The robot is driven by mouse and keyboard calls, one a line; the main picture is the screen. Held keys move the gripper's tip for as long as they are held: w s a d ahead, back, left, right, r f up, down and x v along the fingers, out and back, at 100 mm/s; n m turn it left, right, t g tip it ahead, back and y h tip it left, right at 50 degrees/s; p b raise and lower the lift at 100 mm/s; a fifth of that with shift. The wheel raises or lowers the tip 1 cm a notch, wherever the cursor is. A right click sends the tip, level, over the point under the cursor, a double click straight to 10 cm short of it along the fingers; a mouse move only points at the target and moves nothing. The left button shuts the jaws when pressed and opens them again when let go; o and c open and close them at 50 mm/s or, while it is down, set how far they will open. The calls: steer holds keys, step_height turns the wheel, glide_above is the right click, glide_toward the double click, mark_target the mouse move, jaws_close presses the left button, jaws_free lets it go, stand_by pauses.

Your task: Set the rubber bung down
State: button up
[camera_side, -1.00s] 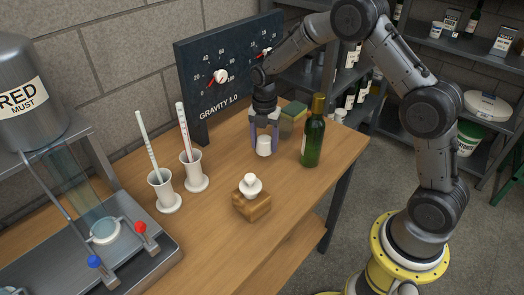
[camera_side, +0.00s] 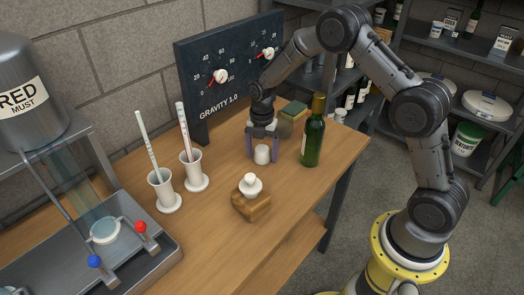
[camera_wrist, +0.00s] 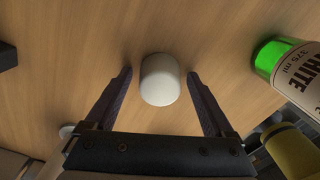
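The rubber bung (camera_side: 262,154) is a small white, rounded plug. It stands on the wooden table between the fingers of my gripper (camera_side: 262,150). In the wrist view the bung (camera_wrist: 160,79) sits between the two dark fingers (camera_wrist: 160,92), with a clear gap on each side. My gripper is open and touches nothing that I can see. In the side view its fingers reach down close to the tabletop.
A green bottle (camera_side: 313,138) stands close to the right of my gripper. A wooden block (camera_side: 251,205) with a white piece on top is in front. Two white cylinders (camera_side: 195,171) with rods stand left. A dial board (camera_side: 226,80) rises behind.

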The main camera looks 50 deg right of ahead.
mark_target(262, 148)
steer(key=shift+r, duration=0.1)
step_height(262, 148, up, 12)
steer(key=r, duration=0.1)
steer(key=s+a+r+m+t, duration=0.2)
steer(key=s+r+m, duration=0.4)
steer(key=s+r, duration=0.25)
steer(key=s+a+r+m+t, duration=0.1)
steer(key=s+m, duration=0.4)
steer(key=s, duration=0.2)
steer(key=s+a+r+m+t, duration=0.1)
steer(key=s+m, duration=0.5)
steer(key=s, duration=0.1)
steer(key=s+a+r+m+t, duration=0.1)
steer(key=s+r+m, duration=0.1)
steer(key=s+m, duration=0.3)
steer(key=shift+s+m+t, duration=0.3)
steer(key=shift+s, duration=1.25)
